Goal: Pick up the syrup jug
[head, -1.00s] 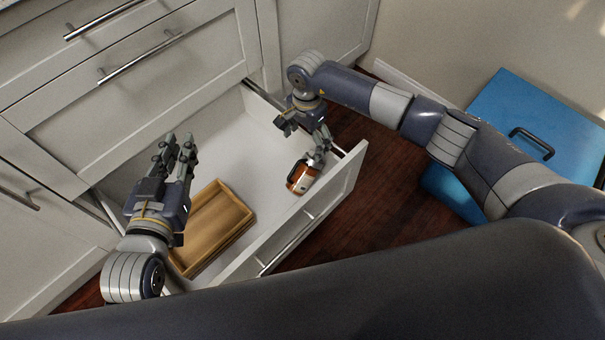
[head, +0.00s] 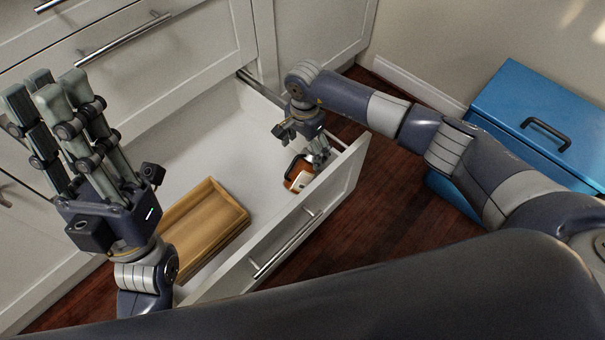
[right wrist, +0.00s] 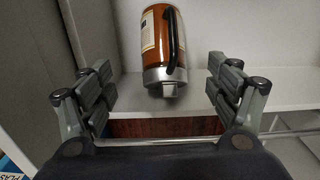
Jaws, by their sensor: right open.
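The syrup jug (head: 297,177) is amber-brown with a pale label. It is in the open drawer, close to the drawer's front wall. In the right wrist view the jug (right wrist: 160,42) shows a silver cap and a dark handle, its cap end towards me. My left gripper (head: 48,92) is open and empty at the far left.
The white drawer (head: 215,125) has a bar handle (head: 288,245) on its front. A wooden tray (head: 205,222) lies inside, left of the jug. A blue box (head: 535,110) with a dark handle stands on the wooden floor at right. White cabinet fronts (head: 170,70) are behind.

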